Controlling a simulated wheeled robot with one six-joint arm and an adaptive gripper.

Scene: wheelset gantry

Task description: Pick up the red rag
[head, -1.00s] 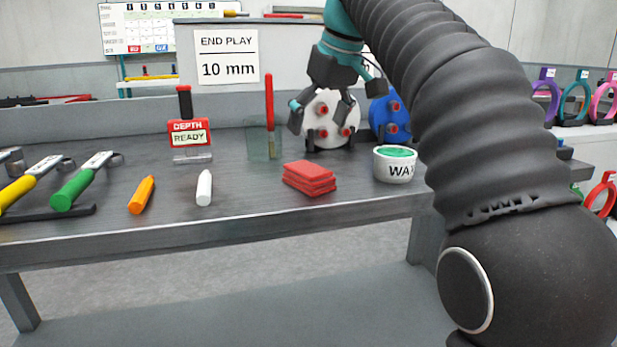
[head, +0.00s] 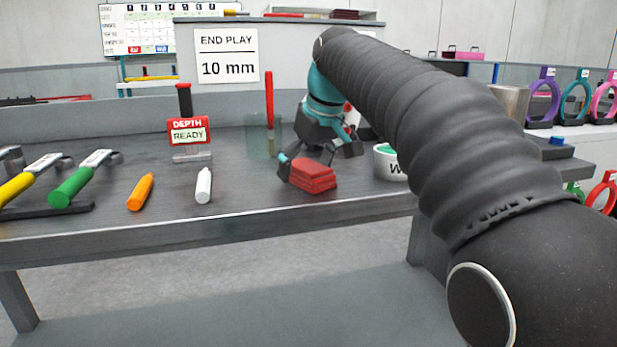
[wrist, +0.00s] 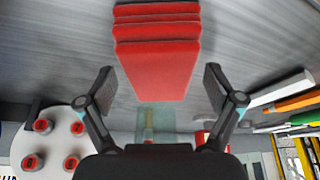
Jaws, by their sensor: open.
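The red rag (head: 313,176) is a folded stack lying on the grey bench near its front edge. In the wrist view the rag (wrist: 157,55) is at top centre, ahead of and between the fingertips. My gripper (head: 318,166) is open and low over the bench, at the rag. In the head view one finger is at the rag's left side and the other is behind its right side. In the wrist view my gripper (wrist: 159,82) shows both fingers spread wide with nothing clamped; whether they touch the rag I cannot tell.
The wax tin (head: 390,163) stands right of the rag, partly hidden by my arm. A white marker (head: 204,186) and an orange marker (head: 141,192) lie to the left. The depth block (head: 189,133) and an upright red-handled tool (head: 269,100) stand behind. Bench between rag and white marker is clear.

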